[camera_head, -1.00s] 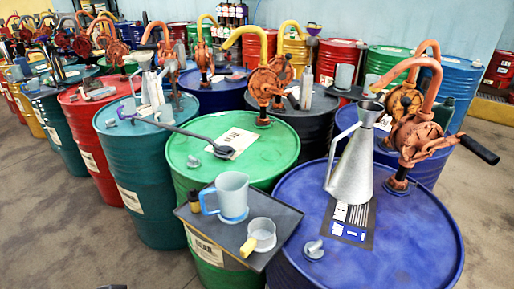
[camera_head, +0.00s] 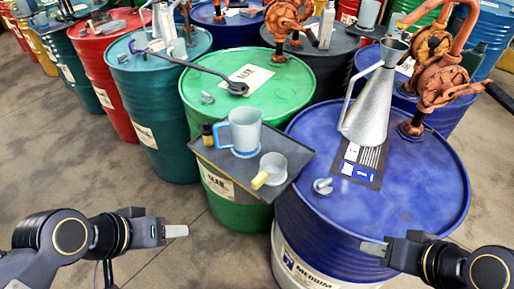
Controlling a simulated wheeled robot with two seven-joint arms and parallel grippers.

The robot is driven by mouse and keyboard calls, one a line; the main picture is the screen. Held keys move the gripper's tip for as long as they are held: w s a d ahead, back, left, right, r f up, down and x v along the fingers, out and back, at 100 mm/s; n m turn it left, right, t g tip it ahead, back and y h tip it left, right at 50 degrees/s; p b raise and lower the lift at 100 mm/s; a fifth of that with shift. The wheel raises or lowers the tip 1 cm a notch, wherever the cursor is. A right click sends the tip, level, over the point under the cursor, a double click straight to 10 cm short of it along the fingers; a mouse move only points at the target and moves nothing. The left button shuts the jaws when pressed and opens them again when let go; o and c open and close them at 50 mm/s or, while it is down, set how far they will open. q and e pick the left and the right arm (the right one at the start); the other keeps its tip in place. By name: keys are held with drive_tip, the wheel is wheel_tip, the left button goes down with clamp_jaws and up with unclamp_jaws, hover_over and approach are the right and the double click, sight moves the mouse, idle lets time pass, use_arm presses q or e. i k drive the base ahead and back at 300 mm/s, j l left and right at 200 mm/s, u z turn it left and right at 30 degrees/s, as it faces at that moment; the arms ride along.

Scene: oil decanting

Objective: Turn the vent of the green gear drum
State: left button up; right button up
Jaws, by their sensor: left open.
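The green gear drum (camera_head: 305,88) stands in the middle, with a label on its lid and one on its side. Its vent looks like a small grey cap (camera_head: 207,98) at the left part of the lid. My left gripper (camera_head: 175,231) is low at the left over the floor, open and empty, well in front of the drum and apart from it. My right gripper (camera_head: 373,248) is low at the right, in front of the blue drum (camera_head: 430,190); I cannot tell whether its fingers are apart.
A dark tray (camera_head: 222,166) with a blue jug (camera_head: 245,130) and a clear cup (camera_head: 274,168) overlaps the green drum's front. A black long-handled ladle (camera_head: 190,64) lies across to the teal drum (camera_head: 150,90). A metal funnel can (camera_head: 372,105) stands on the blue drum.

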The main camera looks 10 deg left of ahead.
sight(208, 97)
drive_tip(key=i+j, duration=0.15)
drive_tip(key=j, duration=0.25)
drive_tip(key=i+j, duration=0.15)
drive_tip(key=j, duration=0.25)
drive_tip(key=i+j, duration=0.2)
drive_tip(key=j, duration=0.2)
drive_tip(key=i+j, duration=0.15)
drive_tip(key=j, duration=0.25)
drive_tip(key=i+j, duration=0.15)
drive_tip(key=j, duration=0.25)
drive_tip(key=i, duration=0.4)
